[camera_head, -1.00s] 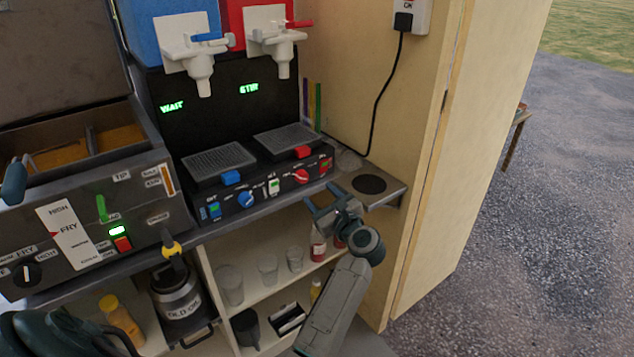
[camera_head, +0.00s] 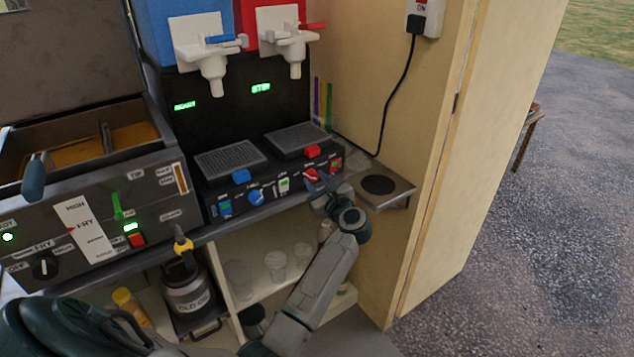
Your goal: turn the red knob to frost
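The red knob (camera_head: 311,175) is on the black front panel of the two-tank drink machine, below the red-tank side. Its pointer and the small labels around it are too small or covered to read. My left gripper (camera_head: 320,184) is right in front of the knob, with its fingers spread and their tips at the knob's lower right. I cannot tell whether they touch it. The gripper partly hides the panel there. My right gripper is not in view.
A blue knob (camera_head: 256,196) and lit switches share the panel. A red drip-tray tab (camera_head: 312,151) sits just above the red knob. A metal shelf with a dark disc (camera_head: 379,185) juts out at right. The fryer (camera_head: 90,225) stands at left; cups are on the shelf below.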

